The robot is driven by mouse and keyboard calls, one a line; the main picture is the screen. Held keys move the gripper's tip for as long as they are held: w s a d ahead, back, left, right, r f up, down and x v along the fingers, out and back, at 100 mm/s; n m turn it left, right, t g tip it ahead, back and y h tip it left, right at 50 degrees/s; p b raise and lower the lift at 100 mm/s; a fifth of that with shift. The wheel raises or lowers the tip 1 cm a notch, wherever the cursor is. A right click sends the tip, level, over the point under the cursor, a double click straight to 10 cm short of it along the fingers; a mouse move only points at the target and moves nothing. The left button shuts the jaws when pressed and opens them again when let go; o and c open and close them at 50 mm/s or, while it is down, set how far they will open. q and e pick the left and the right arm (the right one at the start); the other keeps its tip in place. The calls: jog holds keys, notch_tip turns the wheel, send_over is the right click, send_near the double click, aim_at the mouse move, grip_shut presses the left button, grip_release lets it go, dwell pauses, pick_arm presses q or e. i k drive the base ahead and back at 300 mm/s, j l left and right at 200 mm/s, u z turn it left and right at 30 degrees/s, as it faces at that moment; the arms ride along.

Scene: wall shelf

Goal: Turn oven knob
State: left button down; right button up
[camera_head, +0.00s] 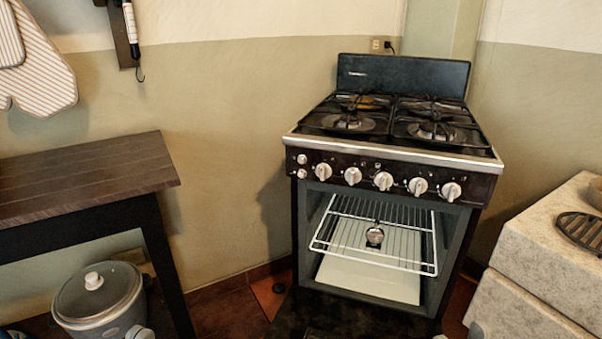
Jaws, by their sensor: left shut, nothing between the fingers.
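The stove (398,150) stands against the back wall, right of centre. Several pale oven knobs sit in a row on its dark front panel, with a middle knob (383,181) among them. Two smaller pale buttons (302,166) are at the panel's left end. The oven door (340,318) is down, and a wire rack (375,243) shows inside. Only a small pale tip of my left gripper (140,333) shows at the bottom edge, shut and far from the knobs. A small grey piece of my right gripper (476,331) shows at the bottom right; its fingers cannot be made out.
A dark wooden table (85,178) is at the left, with a grey slow cooker (98,300) below it. A pale stone counter (545,255) stands at the right, bearing a dark round trivet (582,231). A striped oven mitt (38,65) hangs on the wall.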

aim_at(384, 179)
jog(key=l+u, duration=0.25)
jog(key=l, duration=1.15)
jog(key=k, duration=0.05)
